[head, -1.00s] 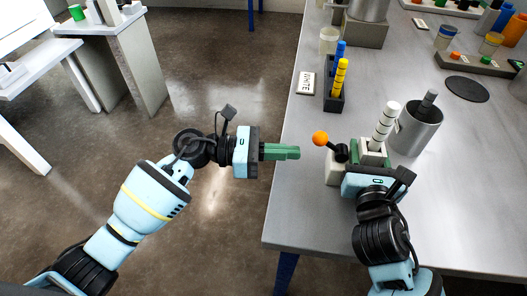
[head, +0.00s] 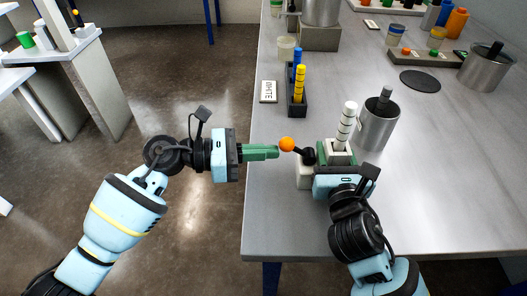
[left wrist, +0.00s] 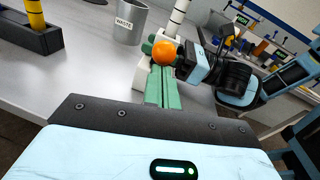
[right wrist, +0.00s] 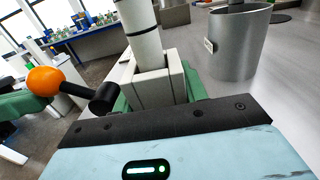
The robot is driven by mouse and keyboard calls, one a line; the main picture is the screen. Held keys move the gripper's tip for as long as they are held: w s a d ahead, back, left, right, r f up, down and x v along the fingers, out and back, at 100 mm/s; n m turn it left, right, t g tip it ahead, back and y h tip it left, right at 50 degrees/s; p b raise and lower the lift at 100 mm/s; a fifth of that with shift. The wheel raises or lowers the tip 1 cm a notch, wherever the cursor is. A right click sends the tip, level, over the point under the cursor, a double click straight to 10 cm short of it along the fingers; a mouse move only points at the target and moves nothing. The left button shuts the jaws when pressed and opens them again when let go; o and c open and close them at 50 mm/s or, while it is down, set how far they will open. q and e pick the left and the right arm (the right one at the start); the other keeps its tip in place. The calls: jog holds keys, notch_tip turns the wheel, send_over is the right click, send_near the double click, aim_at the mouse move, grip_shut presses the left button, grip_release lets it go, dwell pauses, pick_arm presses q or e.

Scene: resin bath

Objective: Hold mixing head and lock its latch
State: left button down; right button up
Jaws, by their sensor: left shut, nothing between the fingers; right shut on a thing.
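The mixing head is a white block with a ringed white column (head: 346,122) standing upright near the table's front left part. Its latch lever has a black arm (head: 307,156) and an orange ball knob (head: 287,145) pointing left. My right gripper (head: 338,158) is shut on the mixing head's white block; the block (right wrist: 152,88) also shows between its green fingers in the right wrist view. My left gripper (head: 277,152) is shut and empty, its green fingertips right at the orange knob. In the left wrist view the knob (left wrist: 164,53) overlaps the fingertips; contact cannot be told.
A metal waste cup (head: 379,128) stands just behind and right of the mixing head. A dark rack (head: 297,104) with blue and yellow sticks and a white label card (head: 269,91) lie farther back. The table's right front (head: 450,190) is clear.

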aim_at(285, 141)
pick_arm(q)
jog(key=shift+r, duration=0.2)
jog(key=r+y, duration=0.1)
jog(key=d+r+y, duration=0.1)
jog(key=y, duration=0.1)
jog(key=d+r+y, duration=0.1)
jog(key=y, duration=0.1)
jog(key=shift+r+m, duration=0.35)
jog(key=shift+m, duration=0.05)
jog(key=d+r+y, duration=0.1)
jog(key=y, duration=0.1)
jog(key=d+r+y, duration=0.1)
jog(key=y, duration=0.1)
jog(key=shift+s+d, duration=0.15)
jog(key=shift+d, duration=0.2)
jog(key=shift+d+r, duration=0.2)
jog(key=shift+d, duration=0.15)
jog(key=shift+s+d+r, duration=0.1)
jog(key=shift+d, duration=0.05)
